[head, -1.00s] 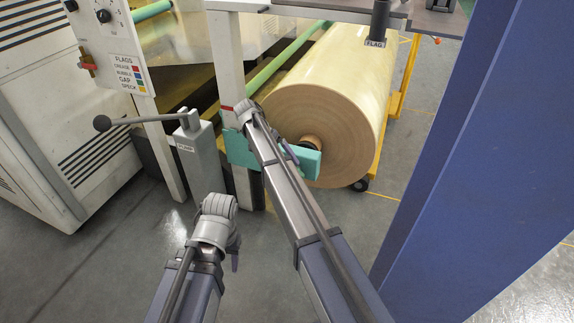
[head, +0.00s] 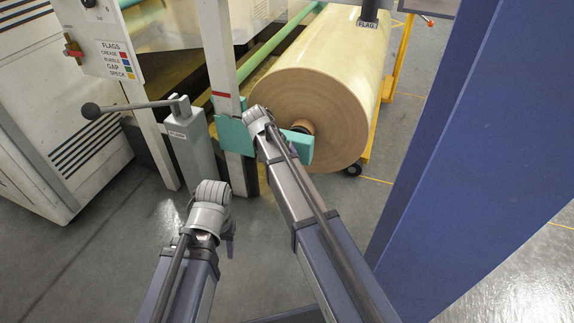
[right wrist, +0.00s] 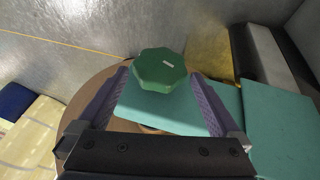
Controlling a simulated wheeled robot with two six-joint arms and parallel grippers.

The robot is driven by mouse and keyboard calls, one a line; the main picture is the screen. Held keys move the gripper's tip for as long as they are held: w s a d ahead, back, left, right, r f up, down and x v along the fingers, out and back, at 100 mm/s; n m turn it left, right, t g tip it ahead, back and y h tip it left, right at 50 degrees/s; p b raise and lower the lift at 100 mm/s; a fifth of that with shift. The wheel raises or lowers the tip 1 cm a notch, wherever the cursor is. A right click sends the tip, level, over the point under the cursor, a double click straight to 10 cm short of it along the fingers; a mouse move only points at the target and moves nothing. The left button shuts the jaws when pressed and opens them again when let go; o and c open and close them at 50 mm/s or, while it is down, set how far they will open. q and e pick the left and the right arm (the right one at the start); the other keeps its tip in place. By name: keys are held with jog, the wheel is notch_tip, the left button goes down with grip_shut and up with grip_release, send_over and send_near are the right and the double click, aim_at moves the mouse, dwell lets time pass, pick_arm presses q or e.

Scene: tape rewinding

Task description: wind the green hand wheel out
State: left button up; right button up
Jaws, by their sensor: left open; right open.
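The green hand wheel (right wrist: 160,70), an eight-sided knob with a pale mark on its face, shows in the right wrist view in front of a teal bracket (right wrist: 160,114). My right gripper (right wrist: 160,76) is open, with one purple finger to each side of the wheel. I cannot tell whether either finger touches it. In the head view the wheel is hidden by my right arm, which reaches to the teal bracket (head: 298,146). My left gripper (head: 230,238) is low in the head view, mostly hidden behind its wrist, open and away from the wheel.
A large tan roll (head: 325,110) lies behind the bracket. A grey clamp post (head: 196,150) with a ball-ended lever (head: 130,106) stands at the left. A blue column (head: 455,130) blocks the right side. Grey floor (head: 130,245) is clear at the lower left.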

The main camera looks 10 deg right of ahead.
jog(key=b+x, duration=0.3)
jog(key=x, duration=0.2)
jog(key=shift+r, duration=0.1)
